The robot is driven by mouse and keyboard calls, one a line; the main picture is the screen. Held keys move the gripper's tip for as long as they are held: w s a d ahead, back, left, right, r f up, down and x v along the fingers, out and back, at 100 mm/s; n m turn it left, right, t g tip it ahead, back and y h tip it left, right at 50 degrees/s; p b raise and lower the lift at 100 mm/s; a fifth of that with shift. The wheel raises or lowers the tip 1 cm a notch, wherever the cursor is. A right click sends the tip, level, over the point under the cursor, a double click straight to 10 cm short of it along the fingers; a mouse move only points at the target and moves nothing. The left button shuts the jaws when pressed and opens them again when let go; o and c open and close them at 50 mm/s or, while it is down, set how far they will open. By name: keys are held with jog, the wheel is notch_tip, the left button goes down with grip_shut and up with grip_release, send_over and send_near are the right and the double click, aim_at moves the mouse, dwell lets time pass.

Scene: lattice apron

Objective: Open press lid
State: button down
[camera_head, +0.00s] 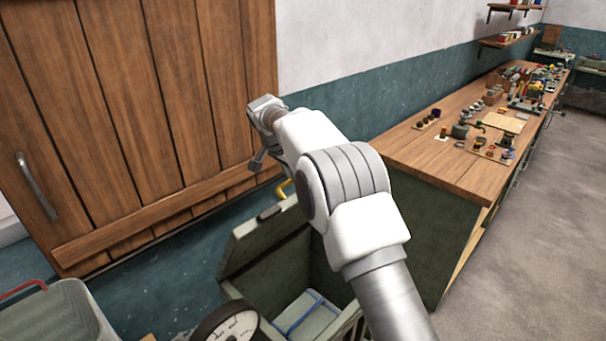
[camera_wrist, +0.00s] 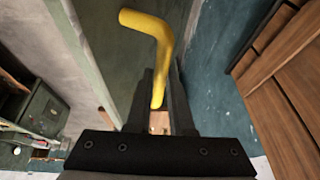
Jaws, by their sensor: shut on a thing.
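The press is a green box whose lid (camera_head: 262,240) stands raised, tilted up at the wall side, with the inside of the box open to view. A yellow handle (camera_head: 285,187) shows at the lid's upper edge, partly hidden behind my arm. In the wrist view the bent yellow handle (camera_wrist: 156,45) runs down between the dark fingers of my gripper (camera_wrist: 160,88). My gripper (camera_head: 258,161) is shut on the handle; in the head view its fingertips are mostly hidden. A green panel, probably the lid (camera_wrist: 118,60), lies beside the handle in the wrist view.
A pale block with a blue band (camera_head: 306,310) lies inside the box. A round dial (camera_head: 236,328) stands in front, and a grey bin (camera_head: 62,318) at lower left. A plank door (camera_head: 130,110) is behind. A workbench (camera_head: 420,165) with small parts stands right; floor beyond is clear.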

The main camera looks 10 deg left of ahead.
jog(key=shift+a+f+p, duration=0.3)
jog(key=shift+a+f, duration=0.15)
jog(key=shift+a, duration=0.2)
jog(key=c, duration=1.1)
grip_release()
jog(key=shift+o, duration=1.1)
jog(key=shift+w+a+f, duration=0.1)
jog(key=shift+w+f, duration=0.05)
jog(key=shift+w, duration=0.05)
jog(key=shift+o, duration=0.4)
jog(key=shift+w, duration=0.1)
jog(key=v, duration=1.8)
jog(key=shift+w, duration=0.1)
